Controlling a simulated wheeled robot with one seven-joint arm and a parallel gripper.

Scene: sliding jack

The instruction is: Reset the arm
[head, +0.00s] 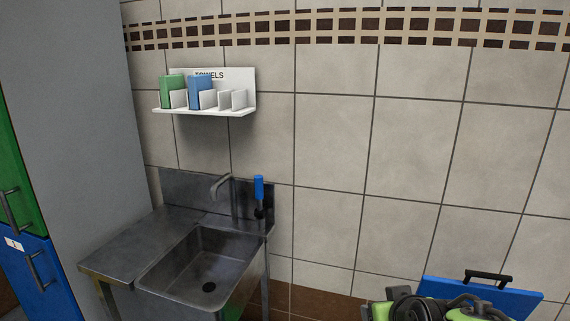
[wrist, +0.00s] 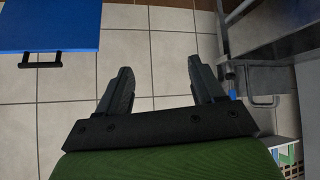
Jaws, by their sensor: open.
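My gripper (wrist: 160,68) shows in the wrist view with its two dark fingers wide apart. Nothing is between them, and floor tiles show in the gap. In the head view, green and black parts of my arm show at the bottom right edge. The fingers cannot be made out there.
A blue panel with a black handle (head: 520,297) is beside my arm, also in the wrist view (wrist: 45,22). A steel sink (head: 180,270) with a blue-handled lever (head: 259,188) stands below a towel shelf (head: 205,111). Blue and green cabinet doors (head: 45,285) are left.

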